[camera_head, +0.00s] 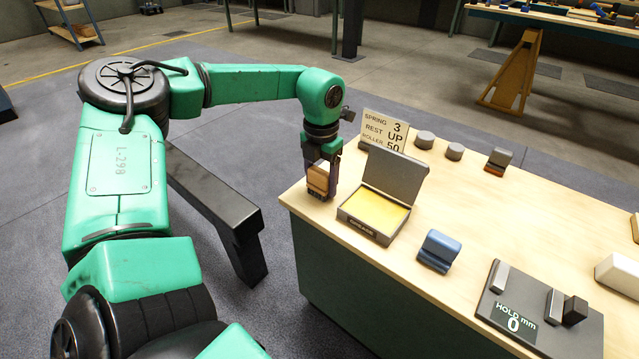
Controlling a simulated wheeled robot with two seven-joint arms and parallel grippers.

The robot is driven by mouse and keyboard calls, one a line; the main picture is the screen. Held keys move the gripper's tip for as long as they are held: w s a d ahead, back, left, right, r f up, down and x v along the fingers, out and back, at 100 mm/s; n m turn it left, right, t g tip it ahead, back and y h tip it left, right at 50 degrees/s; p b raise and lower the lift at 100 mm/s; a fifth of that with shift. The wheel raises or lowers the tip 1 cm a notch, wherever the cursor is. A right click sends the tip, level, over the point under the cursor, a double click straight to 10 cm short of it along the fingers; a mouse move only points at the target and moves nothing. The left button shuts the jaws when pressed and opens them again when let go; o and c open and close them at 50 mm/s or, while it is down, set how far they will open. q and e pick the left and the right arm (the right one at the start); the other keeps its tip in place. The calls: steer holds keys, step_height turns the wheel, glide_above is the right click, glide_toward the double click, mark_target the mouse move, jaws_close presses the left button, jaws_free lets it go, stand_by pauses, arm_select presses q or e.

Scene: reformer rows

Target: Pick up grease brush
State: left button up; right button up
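A small block with a tan and brown wooden body (318,181), which looks like the grease brush, is at the table's left end. My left gripper (322,172) points down over it, with its fingers around its upper part. The fingers hide part of the block, and I cannot tell whether they press on it or whether it is lifted. An open grey box of yellow grease (378,210), its lid raised, stands just right of the gripper. My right gripper is not in view.
The light wooden table (470,205) also bears a sign card (384,132), two grey cylinders (425,139), a grey and orange block (498,160), a blue block (438,250) and a dark gauge plate (537,310). A white block (620,272) lies at the right. Bare tabletop lies between them.

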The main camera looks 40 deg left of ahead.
arm_select(q)
steer(key=shift+r, duration=0.25)
step_height(320, 180, up, 12)
steer(key=p, duration=0.3)
steer(key=shift+r, duration=0.1)
step_height(320, 180, up, 6)
steer(key=p, duration=0.1)
glide_above(321, 169)
steer(key=shift+d+r, duration=0.1)
steer(key=shift+r, duration=0.6)
steer(key=o, duration=0.6)
steer(key=c, duration=0.4)
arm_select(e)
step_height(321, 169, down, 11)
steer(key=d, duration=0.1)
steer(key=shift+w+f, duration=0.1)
